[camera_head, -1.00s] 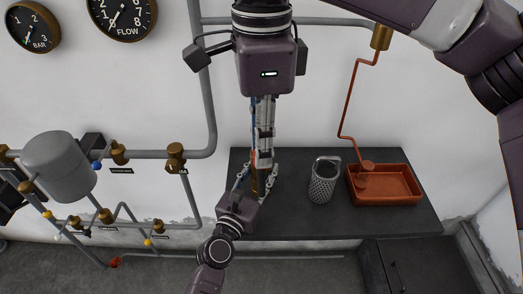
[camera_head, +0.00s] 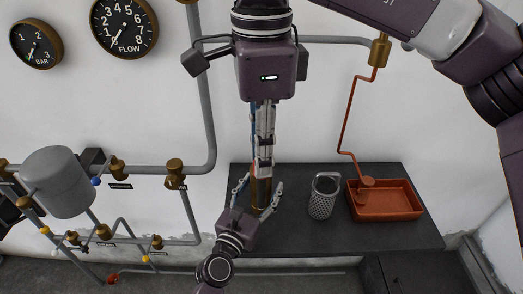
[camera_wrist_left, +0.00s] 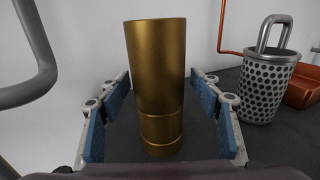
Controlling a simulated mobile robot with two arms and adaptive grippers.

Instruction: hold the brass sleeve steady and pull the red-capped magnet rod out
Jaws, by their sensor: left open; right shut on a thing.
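The brass sleeve (camera_head: 262,192) stands upright on the dark bench. In the left wrist view the sleeve (camera_wrist_left: 157,75) fills the middle, and no rod shows above its rim. My left gripper (camera_head: 259,190) is open, with its fingers on both sides of the sleeve. In the wrist view its blue pads (camera_wrist_left: 160,120) stand apart from the sleeve. My right gripper (camera_head: 263,168) points down from above and is shut. A small red patch, seemingly the cap of the magnet rod (camera_head: 254,169), shows at its fingertips.
A perforated metal basket with a handle (camera_head: 322,200) stands right of the sleeve, also in the wrist view (camera_wrist_left: 268,90). An orange tray (camera_head: 384,214) lies farther right. Grey pipes and a tank (camera_head: 58,182) are at the left. The bench front (camera_head: 340,238) is clear.

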